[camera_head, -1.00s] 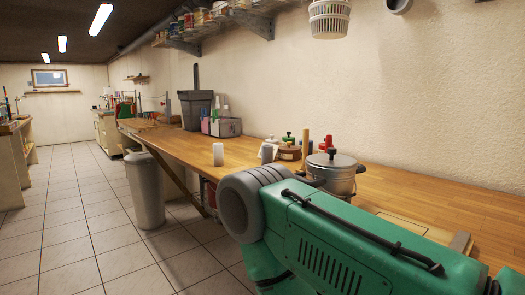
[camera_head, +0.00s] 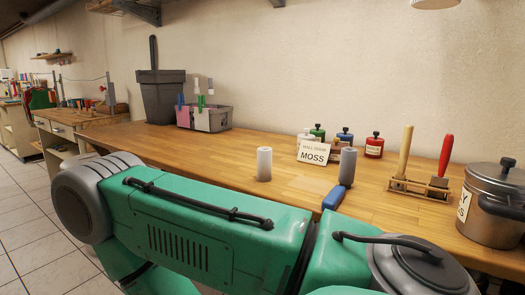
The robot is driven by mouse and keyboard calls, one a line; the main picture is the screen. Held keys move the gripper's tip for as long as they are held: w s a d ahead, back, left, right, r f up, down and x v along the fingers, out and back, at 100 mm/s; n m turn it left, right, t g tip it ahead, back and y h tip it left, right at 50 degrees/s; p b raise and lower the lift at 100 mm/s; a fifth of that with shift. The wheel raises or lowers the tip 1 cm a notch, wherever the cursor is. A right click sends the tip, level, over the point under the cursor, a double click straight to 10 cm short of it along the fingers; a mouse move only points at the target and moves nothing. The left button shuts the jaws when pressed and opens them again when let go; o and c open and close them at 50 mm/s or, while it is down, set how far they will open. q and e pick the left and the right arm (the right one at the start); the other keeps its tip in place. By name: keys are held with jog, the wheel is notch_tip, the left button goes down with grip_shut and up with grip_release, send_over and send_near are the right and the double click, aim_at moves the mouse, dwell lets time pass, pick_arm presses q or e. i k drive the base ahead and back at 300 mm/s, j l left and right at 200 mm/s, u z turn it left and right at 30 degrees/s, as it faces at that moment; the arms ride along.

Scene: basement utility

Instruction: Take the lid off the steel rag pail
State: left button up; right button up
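The steel pail (camera_head: 485,218) stands on the wooden bench at the right edge of the head view, partly cut off by the frame. Its metal lid (camera_head: 502,176) sits on top, with a dark knob. A pale label with partly visible letters is on its side, and a dark handle crosses its front. Neither of my grippers is in view. A green link of my own arm fills the lower foreground, left of the pail and apart from it in the picture.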

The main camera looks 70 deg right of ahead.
aim_at(504, 173)
jog(key=z, duration=0.45)
jog(key=i+z, duration=0.1)
jog(key=z, duration=0.35)
jog(key=j+z, duration=0.1)
jog(key=z, duration=0.4)
jog(key=i+j+z, duration=0.1)
jog(key=z, duration=0.35)
